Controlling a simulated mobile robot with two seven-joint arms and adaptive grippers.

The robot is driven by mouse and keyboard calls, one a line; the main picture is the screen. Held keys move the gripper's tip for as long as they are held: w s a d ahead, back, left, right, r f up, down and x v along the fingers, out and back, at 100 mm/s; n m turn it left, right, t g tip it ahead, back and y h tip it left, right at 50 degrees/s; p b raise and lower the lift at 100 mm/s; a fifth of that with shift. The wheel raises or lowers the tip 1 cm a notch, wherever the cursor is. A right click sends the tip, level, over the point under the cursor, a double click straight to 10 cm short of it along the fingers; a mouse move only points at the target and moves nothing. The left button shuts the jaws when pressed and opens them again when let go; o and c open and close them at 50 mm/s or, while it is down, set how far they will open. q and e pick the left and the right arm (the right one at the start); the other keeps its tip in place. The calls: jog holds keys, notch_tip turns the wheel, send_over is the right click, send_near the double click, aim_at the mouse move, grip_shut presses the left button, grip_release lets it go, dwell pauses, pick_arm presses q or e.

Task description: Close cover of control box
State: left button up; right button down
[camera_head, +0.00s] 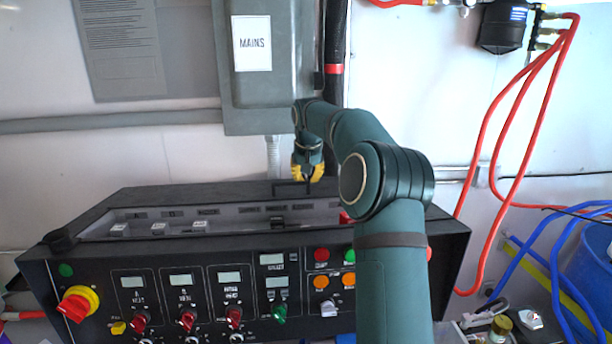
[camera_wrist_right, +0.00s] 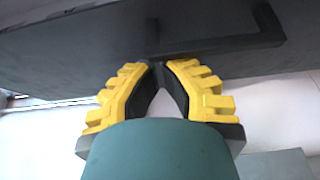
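The control box (camera_head: 345,252) is a black console with a sloped front full of knobs, buttons and small displays. Its cover (camera_head: 150,195) is a dark panel along the back of the top, and it stands open. The grey interior (camera_head: 235,217) shows in front of it. A dark handle (camera_head: 287,184) is on the cover; it also shows in the wrist view (camera_wrist_right: 225,48). My right gripper (camera_head: 308,177) is at the handle's right end, fingers pointing down. In the wrist view its yellow-backed fingertips (camera_wrist_right: 159,68) meet at the handle's edge; I see nothing clearly held. My left gripper is out of view.
A grey MAINS box (camera_head: 270,95) hangs on the wall behind, close above the gripper. Red hoses (camera_head: 500,140) and blue hoses (camera_head: 540,270) are at the right, with a blue barrel (camera_head: 590,270). My right arm hides part of the console's right side.

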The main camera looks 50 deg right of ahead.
aim_at(309, 197)
jog(key=shift+s+a, duration=0.1)
dwell(0.3)
jog(key=s+a+b, duration=0.2)
jog(key=s, duration=0.1)
jog(key=s+a+r+b, duration=0.1)
jog(key=s+a+b, duration=0.1)
jog(key=shift+a, duration=0.1)
jog(key=s+a+r+b, duration=0.1)
jog(key=s+a+b, duration=0.2)
jog(key=s+a, duration=0.3)
jog(key=shift+s+a+r, duration=0.15)
jog(key=shift+s+r, duration=0.25)
jog(key=shift+s, duration=0.35)
